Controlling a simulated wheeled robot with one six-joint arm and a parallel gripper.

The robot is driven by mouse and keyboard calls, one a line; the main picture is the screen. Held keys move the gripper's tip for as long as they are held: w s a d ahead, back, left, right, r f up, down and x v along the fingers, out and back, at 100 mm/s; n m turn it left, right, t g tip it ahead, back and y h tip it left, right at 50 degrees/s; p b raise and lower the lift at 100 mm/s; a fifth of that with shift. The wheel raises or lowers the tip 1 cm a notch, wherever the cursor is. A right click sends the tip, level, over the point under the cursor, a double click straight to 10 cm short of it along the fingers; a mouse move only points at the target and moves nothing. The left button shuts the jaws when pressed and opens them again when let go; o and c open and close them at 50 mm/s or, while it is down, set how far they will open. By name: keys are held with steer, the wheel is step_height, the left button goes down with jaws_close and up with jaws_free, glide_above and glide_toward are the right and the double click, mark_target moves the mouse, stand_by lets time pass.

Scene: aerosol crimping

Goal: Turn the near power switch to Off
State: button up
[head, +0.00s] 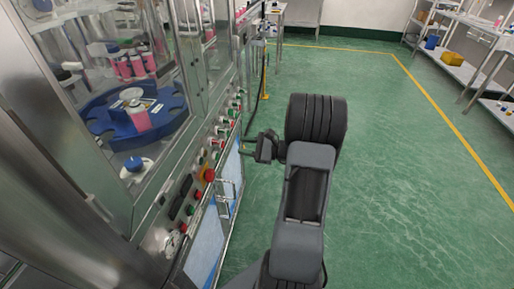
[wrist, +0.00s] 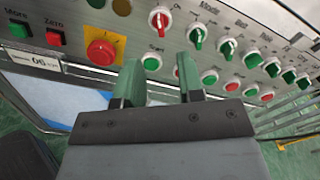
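The control panel (head: 196,184) runs along the machine's side. In the wrist view, a red rotary switch (wrist: 160,18) in a white ring sits at the top, next to an "On" mark; I take it for the near power switch. Its handle stands roughly upright; no "Off" mark is readable. My gripper (wrist: 160,84) has two fingers with a clear gap and nothing between them. The fingertips lie below the red switch in the picture, apart from it. In the head view, my gripper (head: 247,147) faces the panel from the right.
Green rotary switches, including Mode (wrist: 197,38), continue rightward. A red emergency knob (wrist: 101,52) on a yellow plate is left of the fingers. A green Start button (wrist: 152,62) shows between them. Metal handles (head: 227,190) project below the panel. The green floor (head: 400,180) is open.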

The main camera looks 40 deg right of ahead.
steer(key=shift+v, duration=2.15)
steer(key=s+a+f+n+g, duration=0.2)
steer(key=s+a+f+g, duration=0.15)
steer(key=f+g, duration=0.2)
steer(key=s+a+r+n+g+h+p, duration=0.4)
steer(key=s+a+n+g+h, duration=0.15)
steer(key=n+g, duration=0.2)
steer(key=s+a+r+n+t+h+p, duration=0.1)
steer(key=a+r+n+h+p, duration=0.2)
steer(key=a+r+n, duration=0.2)
steer(key=s+a+r+n+t+h+p, duration=0.1)
steer(key=a+r+n+t+h+p, duration=0.1)
steer(key=a+r+n, duration=0.4)
step_height(320, 180, up, 5)
steer(key=shift+s+r+n+h+p, duration=0.2)
steer(key=shift+s+n+h+p, duration=0.3)
steer(key=shift+h+p, duration=0.3)
steer(key=shift+w, duration=0.1)
